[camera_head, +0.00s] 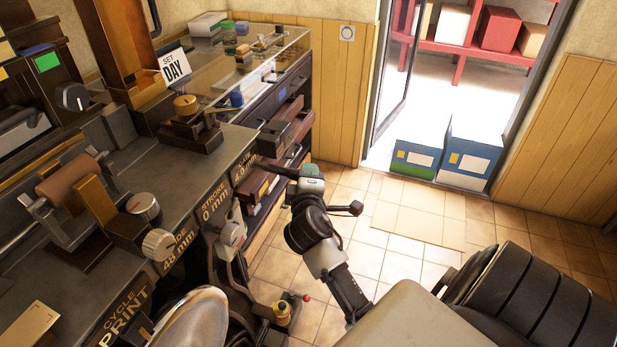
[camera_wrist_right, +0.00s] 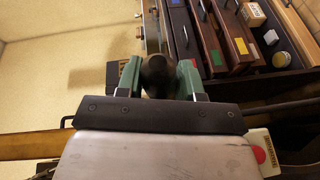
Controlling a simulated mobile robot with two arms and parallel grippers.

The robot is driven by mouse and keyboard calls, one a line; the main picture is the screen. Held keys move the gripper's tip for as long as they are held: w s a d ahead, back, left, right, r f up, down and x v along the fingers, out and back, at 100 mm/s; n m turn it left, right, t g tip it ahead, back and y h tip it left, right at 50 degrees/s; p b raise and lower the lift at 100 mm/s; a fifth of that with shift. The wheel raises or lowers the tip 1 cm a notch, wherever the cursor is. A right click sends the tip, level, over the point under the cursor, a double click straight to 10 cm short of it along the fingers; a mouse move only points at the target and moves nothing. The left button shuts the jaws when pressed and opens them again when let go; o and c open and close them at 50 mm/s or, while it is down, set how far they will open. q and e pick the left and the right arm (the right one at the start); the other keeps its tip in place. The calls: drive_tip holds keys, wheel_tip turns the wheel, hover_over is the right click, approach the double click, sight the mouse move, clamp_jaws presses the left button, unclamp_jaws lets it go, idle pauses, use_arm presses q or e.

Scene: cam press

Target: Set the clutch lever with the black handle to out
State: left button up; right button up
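The right gripper (camera_head: 311,170) is beside the press's front edge in the head view, with teal fingertips. In the right wrist view, its two green fingers (camera_wrist_right: 159,80) flank a dark rounded handle (camera_wrist_right: 158,72) and appear to touch it on both sides. This looks like the black handle of the clutch lever. In the head view a dark bar (camera_head: 278,168) runs from the press side toward the fingertips; I cannot tell whether it is the lever. The clutch marking for in or out is not readable. The left gripper is not in view.
The press front has a STROKE plate (camera_head: 214,203), a CYCLE PRINT plate (camera_head: 122,318) and grey dials (camera_head: 158,244). A lever with a red knob (camera_head: 306,298) stands low. Drawers (camera_head: 282,128) jut out beyond the gripper.

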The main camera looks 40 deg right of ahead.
drive_tip(key=o, duration=0.4)
drive_tip(key=shift+a, duration=0.2)
drive_tip(key=b+v, duration=0.1)
drive_tip(key=v, duration=1)
drive_tip(key=s+a+f+n+g+y+p, duration=0.15)
drive_tip(key=a+f+y, duration=0.3)
drive_tip(key=f, duration=1.15)
drive_tip(key=a+f+m+g+y, duration=0.15)
drive_tip(key=a+f+y, duration=0.3)
drive_tip(key=f, duration=1.15)
drive_tip(key=s+a+f+m+g+y, duration=0.1)
drive_tip(key=s+a+f+g, duration=0.25)
drive_tip(key=s+f, duration=0.85)
drive_tip(key=s+d+f+m+g, duration=0.1)
drive_tip(key=s+f, duration=0.2)
drive_tip(key=s, duration=0.3)
drive_tip(key=s+d+f+m+g+p, duration=0.1)
drive_tip(key=s+f+m+g, duration=0.1)
drive_tip(key=s, duration=0.5)
drive_tip(key=s+d+f+m+g+y, duration=0.1)
drive_tip(key=s+d+f+g, duration=0.1)
drive_tip(key=s+f, duration=0.2)
drive_tip(key=s, duration=0.3)
drive_tip(key=shift+p, duration=0.3)
